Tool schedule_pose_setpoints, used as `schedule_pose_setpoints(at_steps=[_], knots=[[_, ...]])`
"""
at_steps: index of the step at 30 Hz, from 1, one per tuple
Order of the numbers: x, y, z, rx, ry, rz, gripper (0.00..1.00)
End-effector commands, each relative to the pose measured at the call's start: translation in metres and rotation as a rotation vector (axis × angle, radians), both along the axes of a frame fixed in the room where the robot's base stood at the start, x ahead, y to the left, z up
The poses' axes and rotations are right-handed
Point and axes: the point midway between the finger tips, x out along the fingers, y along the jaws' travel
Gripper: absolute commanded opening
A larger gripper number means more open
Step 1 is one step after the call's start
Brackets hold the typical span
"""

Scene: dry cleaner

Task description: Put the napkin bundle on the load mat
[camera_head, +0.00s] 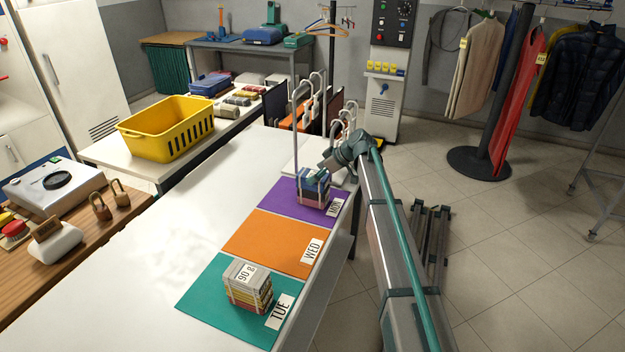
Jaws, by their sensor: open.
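My gripper (324,168) is at the far end of the white table, just above a tied bundle with a blue top (313,186). It is open; its fingertips are small, and I cannot tell whether they touch the bundle. That bundle sits on the purple MON mat (279,203). A second strapped bundle (247,285), grey on top with coloured layers and a white number tag, sits on the green TUE mat (205,296). I cannot tell which is the napkin bundle. No mat reads as a load mat; a plain white patch (297,156) lies beyond the purple mat.
The orange WED mat (262,243) is bare. White hooked stands (316,90) rise at the table's far end. A yellow basket (166,128) stands on the bench behind. The table's left part (130,240) is clear. My arm runs along its right side.

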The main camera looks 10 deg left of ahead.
Motion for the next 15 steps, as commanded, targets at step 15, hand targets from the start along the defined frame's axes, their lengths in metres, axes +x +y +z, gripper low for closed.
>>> schedule_pose_setpoints(at_steps=[15], knots=[[0.009,0.03,-0.031,0.001,0.0,0.0,0.94]])
